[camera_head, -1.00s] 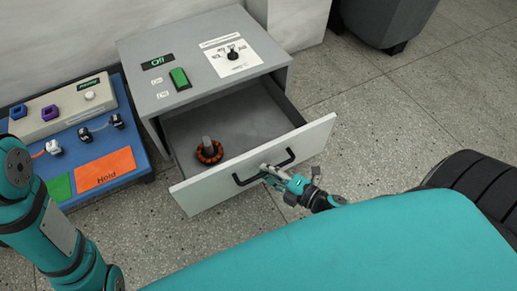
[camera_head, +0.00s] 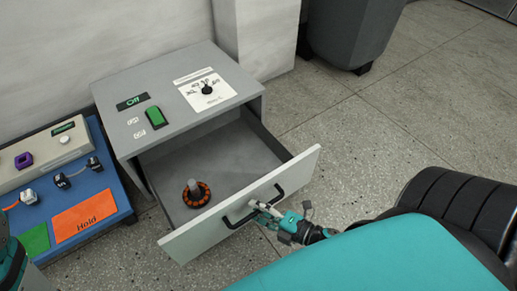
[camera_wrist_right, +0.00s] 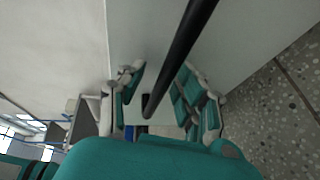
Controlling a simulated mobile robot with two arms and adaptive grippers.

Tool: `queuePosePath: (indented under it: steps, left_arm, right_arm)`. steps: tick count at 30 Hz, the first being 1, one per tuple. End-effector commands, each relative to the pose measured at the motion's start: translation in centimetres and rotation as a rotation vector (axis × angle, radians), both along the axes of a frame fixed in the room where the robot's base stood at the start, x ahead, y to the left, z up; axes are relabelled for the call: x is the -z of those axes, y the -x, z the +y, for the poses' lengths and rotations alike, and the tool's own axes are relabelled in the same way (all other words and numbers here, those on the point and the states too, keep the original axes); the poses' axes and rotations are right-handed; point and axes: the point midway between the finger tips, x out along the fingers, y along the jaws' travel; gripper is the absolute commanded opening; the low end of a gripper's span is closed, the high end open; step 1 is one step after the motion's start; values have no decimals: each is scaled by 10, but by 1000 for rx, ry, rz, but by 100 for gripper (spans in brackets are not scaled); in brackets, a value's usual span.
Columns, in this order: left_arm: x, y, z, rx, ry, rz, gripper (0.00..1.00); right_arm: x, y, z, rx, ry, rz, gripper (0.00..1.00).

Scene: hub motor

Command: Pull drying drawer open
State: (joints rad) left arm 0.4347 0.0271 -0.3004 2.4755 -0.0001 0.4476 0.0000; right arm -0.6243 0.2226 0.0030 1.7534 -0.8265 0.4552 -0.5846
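The grey drying cabinet (camera_head: 160,75) stands by the wall, with a green switch and a dial on top. Its drawer (camera_head: 250,212) is pulled well out, and a hub motor part with an orange and black ring (camera_head: 196,193) stands inside. My right gripper (camera_head: 259,207) is at the black handle (camera_head: 240,218) on the drawer front. In the right wrist view the handle bar (camera_wrist_right: 184,52) runs between the two fingers (camera_wrist_right: 158,97); whether they press on it is hard to see. Only a bit of my left arm shows at the left edge; its gripper is out of view.
A blue bench (camera_head: 104,205) with an orange "Hold" mat (camera_head: 84,221), a green mat (camera_head: 35,240) and small connectors stands left of the cabinet. A grey bin (camera_head: 350,32) stands at the back right. Speckled floor lies clear right of the drawer.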

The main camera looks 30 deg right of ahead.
Motion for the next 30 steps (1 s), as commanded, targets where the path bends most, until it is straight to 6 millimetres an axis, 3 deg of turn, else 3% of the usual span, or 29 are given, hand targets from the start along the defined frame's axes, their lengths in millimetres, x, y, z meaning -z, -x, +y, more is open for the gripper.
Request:
queuePosePath:
  steps: [11,24,30]
  left_arm:
    - [-2,1,1,1,4,-8,40]
    - [-1,1,0,0,3,-6,40]
    - [-1,1,0,1,2,-7,40]
  right_arm:
    - [1,10,-4,0,3,6,36]
    - [-16,87,-40,1,3,5,36]
    - [-20,105,-48,1,0,2,36]
